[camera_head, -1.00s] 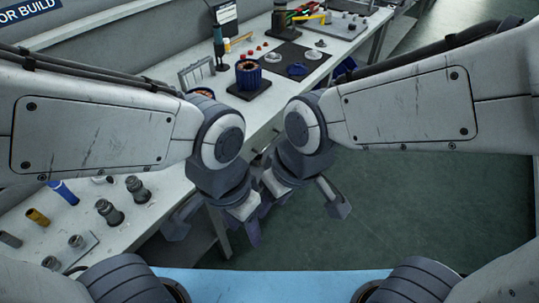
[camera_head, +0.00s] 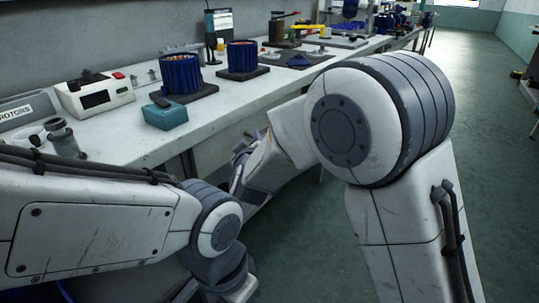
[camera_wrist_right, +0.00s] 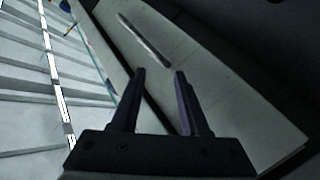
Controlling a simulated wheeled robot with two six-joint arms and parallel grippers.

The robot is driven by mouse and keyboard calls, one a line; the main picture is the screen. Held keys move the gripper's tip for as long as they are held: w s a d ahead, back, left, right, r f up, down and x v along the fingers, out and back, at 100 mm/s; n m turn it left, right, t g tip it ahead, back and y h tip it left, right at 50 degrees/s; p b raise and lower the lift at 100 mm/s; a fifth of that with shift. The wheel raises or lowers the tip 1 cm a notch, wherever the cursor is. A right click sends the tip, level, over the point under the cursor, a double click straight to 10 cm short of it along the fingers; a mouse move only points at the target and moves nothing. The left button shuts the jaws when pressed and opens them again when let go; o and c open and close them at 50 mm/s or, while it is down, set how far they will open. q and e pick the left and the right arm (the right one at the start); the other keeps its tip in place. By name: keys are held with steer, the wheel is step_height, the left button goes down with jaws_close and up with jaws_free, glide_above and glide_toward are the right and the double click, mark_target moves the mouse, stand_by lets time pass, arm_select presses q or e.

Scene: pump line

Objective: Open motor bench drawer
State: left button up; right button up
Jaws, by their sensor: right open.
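The motor bench (camera_head: 110,137) runs along the left of the head view. In the right wrist view a pale panel, which looks like the drawer front (camera_wrist_right: 190,75), fills the middle and right, with a dark bar handle (camera_wrist_right: 145,38) on it. The drawer looks shut in the head view, though my arm hides part of it. My right gripper (camera_head: 240,160) is close to the bench front, below the top. In the wrist view its two fingers (camera_wrist_right: 161,72) are apart and empty, with the handle beyond the tips. My left arm's fingers are below the head view's edge.
On the bench top stand two blue motor housings (camera_head: 181,74) (camera_head: 242,57), a teal box (camera_head: 165,116), a white device with a display (camera_head: 95,93) and grey rotors (camera_head: 62,138). The green floor (camera_head: 300,225) in front is clear.

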steer(key=w+d+f+t+h+b, duration=0.2)
steer(key=d+f+t+h+b, duration=0.1)
steer(key=f+h+b, duration=0.25)
steer(key=shift+t+h, duration=0.3)
steer(key=shift+h, duration=0.45)
steer(key=b+x, duration=0.1)
steer(key=x, duration=0.1)
steer(key=r+b+x, duration=0.1)
steer(key=x, duration=0.5)
steer(key=shift+w+a+r+b, duration=0.2)
steer(key=shift+r+b, duration=0.1)
steer(key=shift+b, duration=0.1)
steer(key=shift+w+d+r, duration=0.15)
steer(key=shift+w+r, duration=0.05)
steer(key=shift+w, duration=0.25)
arm_select(q)
step_height(320, 180, down, 11)
arm_select(e)
jaws_close()
